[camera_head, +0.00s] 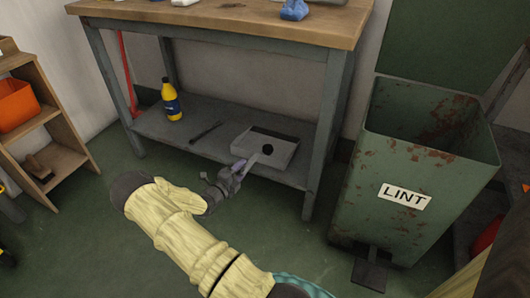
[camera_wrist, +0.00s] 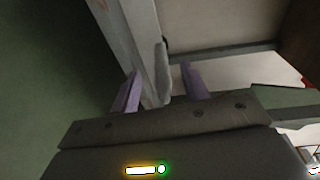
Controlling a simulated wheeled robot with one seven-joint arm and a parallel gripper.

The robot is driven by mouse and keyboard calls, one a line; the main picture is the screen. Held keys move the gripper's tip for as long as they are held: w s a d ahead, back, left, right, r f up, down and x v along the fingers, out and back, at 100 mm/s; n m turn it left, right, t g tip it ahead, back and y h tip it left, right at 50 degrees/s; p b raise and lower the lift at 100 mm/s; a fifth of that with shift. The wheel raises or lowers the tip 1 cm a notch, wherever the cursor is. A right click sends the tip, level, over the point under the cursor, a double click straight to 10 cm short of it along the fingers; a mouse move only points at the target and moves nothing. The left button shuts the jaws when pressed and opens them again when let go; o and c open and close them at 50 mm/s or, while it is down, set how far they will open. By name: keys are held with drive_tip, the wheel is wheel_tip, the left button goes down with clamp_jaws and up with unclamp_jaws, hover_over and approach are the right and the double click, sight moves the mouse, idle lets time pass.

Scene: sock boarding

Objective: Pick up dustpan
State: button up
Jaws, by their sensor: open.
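The grey dustpan (camera_head: 277,150) lies on the lower shelf of the workbench, near its right end, with a dark round spot on it. Its pale handle (camera_head: 251,161) points toward the shelf's front edge. My gripper (camera_head: 239,166) is at that edge, close to the handle, with purple fingertips. In the wrist view my gripper (camera_wrist: 161,78) is open, and a grey rounded bar, apparently the handle (camera_wrist: 162,72), stands between the two fingers. I see gaps beside it; whether either finger touches it I cannot tell.
The lower shelf (camera_head: 160,128) also holds a yellow bottle (camera_head: 171,101) and a thin dark tool (camera_head: 206,132). The bench leg (camera_head: 325,140) stands right of the dustpan. A rusty lint bin (camera_head: 405,190) is further right. A wooden rack (camera_head: 60,162) is at left.

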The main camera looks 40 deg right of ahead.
idle(0.5)
clamp_jaws()
drive_tip(key=shift+r, duration=0.15)
wheel_tip(320, 180, up, 10)
drive_tip(key=p, duration=0.7)
